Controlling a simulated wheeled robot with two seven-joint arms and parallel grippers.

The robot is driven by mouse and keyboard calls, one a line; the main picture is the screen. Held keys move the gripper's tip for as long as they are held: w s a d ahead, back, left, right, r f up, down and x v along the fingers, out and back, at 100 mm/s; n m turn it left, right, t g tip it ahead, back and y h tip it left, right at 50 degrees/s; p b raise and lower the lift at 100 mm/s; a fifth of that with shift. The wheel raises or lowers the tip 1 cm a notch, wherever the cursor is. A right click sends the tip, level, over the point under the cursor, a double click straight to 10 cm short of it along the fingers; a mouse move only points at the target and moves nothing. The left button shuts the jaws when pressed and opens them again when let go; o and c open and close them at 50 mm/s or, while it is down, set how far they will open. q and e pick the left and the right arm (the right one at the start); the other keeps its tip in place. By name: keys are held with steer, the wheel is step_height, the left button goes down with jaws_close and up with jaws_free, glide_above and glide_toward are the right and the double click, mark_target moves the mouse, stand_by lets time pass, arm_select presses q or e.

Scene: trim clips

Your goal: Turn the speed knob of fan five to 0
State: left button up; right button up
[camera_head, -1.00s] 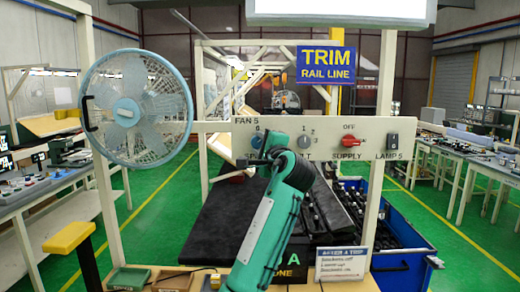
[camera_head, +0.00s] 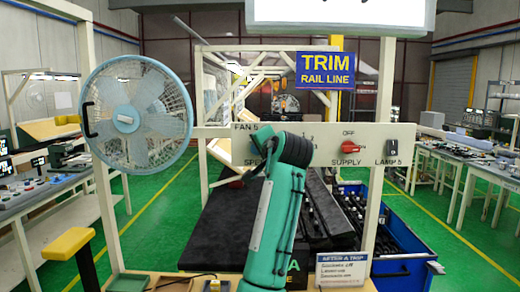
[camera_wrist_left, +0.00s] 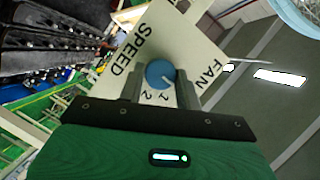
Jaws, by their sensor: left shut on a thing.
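The panel of fan five (camera_head: 225,131) carries the FAN 5 label and stands upright across the frame. Its blue speed knob (camera_wrist_left: 160,73) shows in the left wrist view, between the two grey fingers of my left gripper (camera_wrist_left: 159,86). The fingers are shut on the knob from both sides. A pale mark shows on the knob face, toward its lower right. The digits 1 and 2 are printed below the knob; a 0 does not show. The pale-blue fan (camera_head: 137,112) hangs at the left.
Right of my wrist on the panel are the red SUPPLY switch (camera_head: 349,147) and the black LAMP 5 switch (camera_head: 391,150). A blue bin (camera_head: 404,270) stands below right. A white sign (camera_head: 342,268) stands at the front.

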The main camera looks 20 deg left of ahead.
arm_select(q)
steer(key=shift+f, duration=0.1)
stand_by(0.5)
steer(key=o, duration=1)
steer(key=b+v, duration=0.5)
steer(key=v, duration=0.8)
steer(key=shift+s+d, duration=0.2)
steer(key=shift+s, duration=0.1)
